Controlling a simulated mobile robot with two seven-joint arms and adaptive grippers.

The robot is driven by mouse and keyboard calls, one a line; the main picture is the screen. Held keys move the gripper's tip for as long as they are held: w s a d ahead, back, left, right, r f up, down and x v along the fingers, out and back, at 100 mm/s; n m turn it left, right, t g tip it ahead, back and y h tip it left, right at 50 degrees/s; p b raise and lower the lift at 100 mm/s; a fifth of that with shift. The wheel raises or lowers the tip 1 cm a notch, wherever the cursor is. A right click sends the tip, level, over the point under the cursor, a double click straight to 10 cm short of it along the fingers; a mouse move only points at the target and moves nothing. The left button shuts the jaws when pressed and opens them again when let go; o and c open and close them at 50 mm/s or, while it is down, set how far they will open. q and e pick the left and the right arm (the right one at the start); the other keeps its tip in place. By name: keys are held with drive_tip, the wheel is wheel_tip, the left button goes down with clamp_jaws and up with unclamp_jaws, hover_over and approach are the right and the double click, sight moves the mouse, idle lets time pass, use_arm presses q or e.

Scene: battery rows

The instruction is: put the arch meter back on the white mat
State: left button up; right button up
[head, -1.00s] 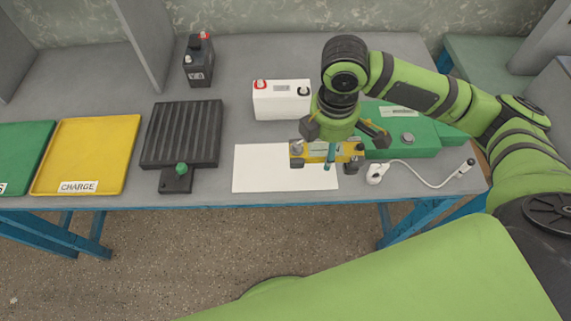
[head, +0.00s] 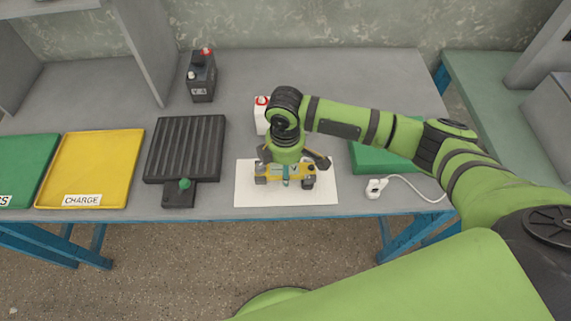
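The arch meter (head: 270,170) is a small yellow bridge-shaped device with dark feet at both ends. In the head view it is over the middle of the white mat (head: 250,198). I cannot tell whether its feet touch the mat or hang just above it. My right gripper (head: 285,178) is directly above, pointing down, shut on the middle of the arch meter with a teal fingertip in front of it. The gripper hides part of the meter's top. My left gripper is not in view.
A black ribbed tray (head: 186,148) is to the left, then a yellow CHARGE tray (head: 92,165).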

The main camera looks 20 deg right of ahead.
drive_tip(key=shift+f, duration=0.1)
drive_tip(key=o, duration=1.6)
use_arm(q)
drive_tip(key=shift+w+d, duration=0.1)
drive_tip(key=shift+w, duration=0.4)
use_arm(e)
drive_tip(key=shift+r, duration=0.2)
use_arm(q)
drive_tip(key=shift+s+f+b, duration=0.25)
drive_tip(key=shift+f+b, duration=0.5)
use_arm(e)
wheel_tip(320, 180, up, 12)
drive_tip(key=shift+f, duration=0.1)
